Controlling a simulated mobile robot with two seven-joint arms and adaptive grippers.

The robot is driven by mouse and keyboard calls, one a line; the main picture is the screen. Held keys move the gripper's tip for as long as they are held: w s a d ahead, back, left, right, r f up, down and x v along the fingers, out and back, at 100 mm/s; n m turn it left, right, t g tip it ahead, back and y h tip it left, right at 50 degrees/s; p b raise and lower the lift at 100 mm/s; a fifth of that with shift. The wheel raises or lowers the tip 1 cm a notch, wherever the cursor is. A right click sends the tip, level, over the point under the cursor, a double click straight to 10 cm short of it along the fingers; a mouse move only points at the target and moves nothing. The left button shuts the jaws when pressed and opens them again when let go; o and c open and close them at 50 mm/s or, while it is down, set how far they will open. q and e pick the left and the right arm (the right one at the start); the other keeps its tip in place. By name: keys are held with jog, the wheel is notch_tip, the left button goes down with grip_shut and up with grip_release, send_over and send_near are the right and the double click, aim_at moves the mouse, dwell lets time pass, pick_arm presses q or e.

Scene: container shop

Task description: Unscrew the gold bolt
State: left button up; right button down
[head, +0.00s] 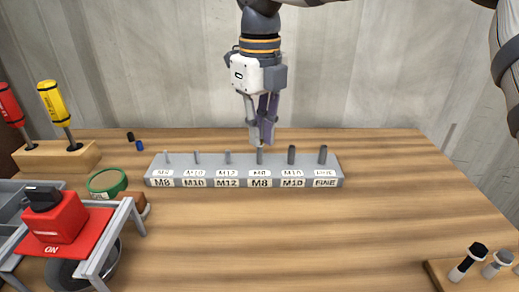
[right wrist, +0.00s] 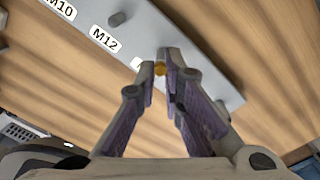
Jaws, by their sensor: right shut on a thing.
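The gold bolt (right wrist: 160,69) shows as a small gold spot between the fingertips of my right gripper (right wrist: 163,66) in the right wrist view. In the head view my right gripper (head: 262,141) points straight down with its fingertips together above the fourth post of the grey thread-gauge block (head: 215,172). Its fingers are shut on the gold bolt and mostly hide it. The post under it, by the second M8 label, stands upright. How far the bolt sits on the post I cannot tell. My left gripper is not in view.
Other grey posts stand close on both sides of the fingers. To the left are a wooden holder (head: 55,156) with red and yellow screwdrivers, a green ring (head: 107,182) and a red switch box (head: 58,222). Bolts stand on a wooden board at lower right. The table's middle front is clear.

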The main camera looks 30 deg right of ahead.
jog(key=shift+n, duration=0.3)
jog(key=c, duration=1.6)
grip_release()
jog(key=shift+d, duration=0.1)
jog(key=shift+c, duration=1.2)
